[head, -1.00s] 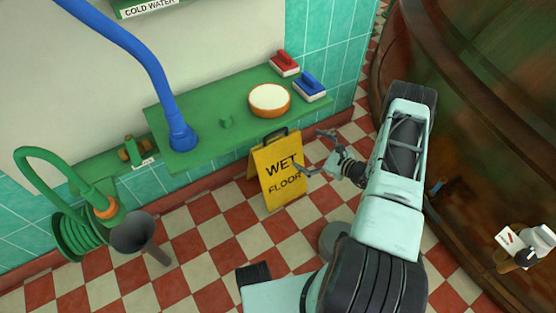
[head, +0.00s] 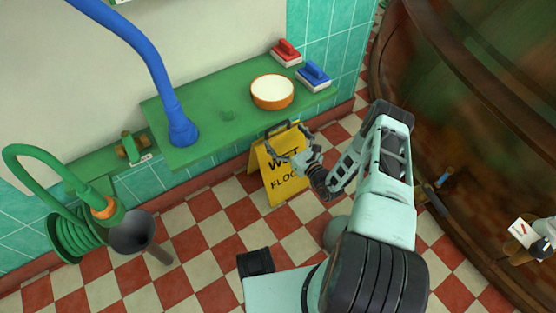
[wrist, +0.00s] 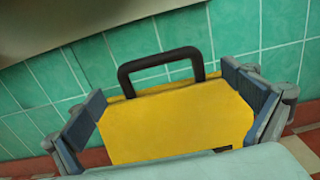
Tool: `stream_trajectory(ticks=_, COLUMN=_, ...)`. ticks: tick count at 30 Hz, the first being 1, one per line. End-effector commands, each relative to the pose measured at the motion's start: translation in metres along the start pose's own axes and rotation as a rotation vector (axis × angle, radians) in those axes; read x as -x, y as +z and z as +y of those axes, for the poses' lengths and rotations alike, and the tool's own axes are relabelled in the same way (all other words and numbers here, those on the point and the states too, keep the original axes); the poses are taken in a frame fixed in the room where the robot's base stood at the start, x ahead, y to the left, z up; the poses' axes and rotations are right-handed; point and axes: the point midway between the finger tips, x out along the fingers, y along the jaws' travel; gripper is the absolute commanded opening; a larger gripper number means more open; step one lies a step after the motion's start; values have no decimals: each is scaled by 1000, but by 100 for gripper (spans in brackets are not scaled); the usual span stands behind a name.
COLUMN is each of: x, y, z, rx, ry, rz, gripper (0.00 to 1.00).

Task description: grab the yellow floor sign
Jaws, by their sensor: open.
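The yellow floor sign (head: 279,182) reads "WET FLOOR" and stands upright on the checkered floor near the tiled wall. It has a black handle (wrist: 160,65) on top. My gripper (head: 284,146) is at the upper part of the sign and partly covers the lettering. In the wrist view, my gripper (wrist: 172,103) is open, with one finger at each side of the sign's yellow top (wrist: 175,120). The handle stands up beyond the fingers. I cannot tell whether either finger touches the sign. The sign's lower part is hidden in the wrist view.
A green shelf (head: 215,125) juts from the wall just above and behind the sign. It bears a bowl (head: 272,92), a red brush (head: 286,53) and a blue brush (head: 314,76). A large copper vessel (head: 450,120) stands at right. The floor left of the sign is clear.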

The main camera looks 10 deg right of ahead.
Motion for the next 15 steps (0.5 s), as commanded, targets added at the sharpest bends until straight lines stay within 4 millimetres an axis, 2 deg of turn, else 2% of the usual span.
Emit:
stream_trajectory(ticks=3, x=-21, y=-1, z=0, rx=4, ry=5, rz=-2, gripper=100)
stream_trajectory(ticks=6, x=-32, y=-1, z=0, rx=2, ry=3, rz=0, gripper=100)
stream_trajectory(ticks=15, x=-38, y=2, z=-1, rx=1, ry=2, rz=0, gripper=100)
